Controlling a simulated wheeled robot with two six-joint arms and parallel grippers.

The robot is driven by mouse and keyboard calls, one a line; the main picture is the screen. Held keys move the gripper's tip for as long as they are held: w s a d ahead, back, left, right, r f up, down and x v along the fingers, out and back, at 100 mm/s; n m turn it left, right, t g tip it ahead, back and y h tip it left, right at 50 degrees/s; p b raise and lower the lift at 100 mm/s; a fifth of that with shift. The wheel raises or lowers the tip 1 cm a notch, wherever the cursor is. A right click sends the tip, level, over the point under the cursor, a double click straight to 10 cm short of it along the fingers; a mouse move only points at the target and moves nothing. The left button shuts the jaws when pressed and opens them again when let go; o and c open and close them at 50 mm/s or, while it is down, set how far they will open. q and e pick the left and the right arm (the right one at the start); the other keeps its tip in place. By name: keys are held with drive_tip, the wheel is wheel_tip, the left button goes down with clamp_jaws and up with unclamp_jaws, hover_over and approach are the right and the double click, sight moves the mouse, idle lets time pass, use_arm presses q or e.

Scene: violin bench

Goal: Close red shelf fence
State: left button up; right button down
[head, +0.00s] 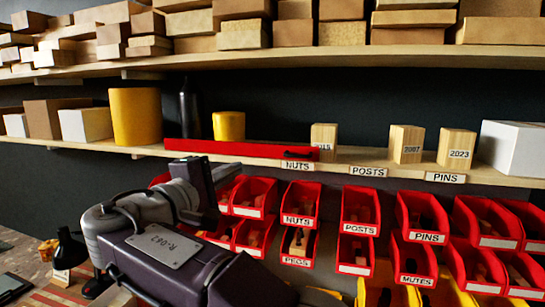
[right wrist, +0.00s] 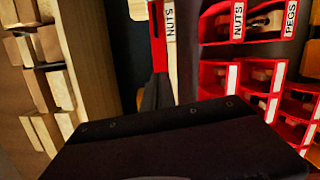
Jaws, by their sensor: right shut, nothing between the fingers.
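The red shelf fence (head: 240,149) is a long low bar along the front of the middle shelf. A dark piece (head: 300,154) sits near its right end, above the NUTS label. Part of the fence (right wrist: 158,50) also shows in the right wrist view, beside the NUTS label (right wrist: 170,25). My right gripper (head: 197,166) is shut and empty, just below and in front of the fence's left part in the head view. I cannot tell whether it touches the fence. A dark part of my gripper fills the bottom of the wrist view. My left gripper is out of view.
A yellow cylinder (head: 229,126), a dark bottle (head: 189,110) and a wooden block (head: 323,136) stand behind or beside the fence. Red labelled bins (head: 300,202) hang below the shelf, close to my right arm. Stacked wood fills the upper shelf (head: 300,57).

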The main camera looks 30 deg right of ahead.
drive_tip(key=p, duration=0.4)
approach(281, 152)
drive_tip(key=w, duration=0.1)
drive_tip(key=w+d, duration=0.1)
drive_tip(key=w, duration=0.1)
drive_tip(key=w+d, duration=0.1)
drive_tip(key=w, duration=0.1)
drive_tip(key=shift+s+d+r+p, duration=0.1)
drive_tip(key=shift+s+d+p, duration=0.2)
drive_tip(key=shift+s+d, duration=0.95)
drive_tip(key=shift+s, duration=0.25)
drive_tip(key=shift+w, duration=0.2)
drive_tip(key=shift+w, duration=0.1)
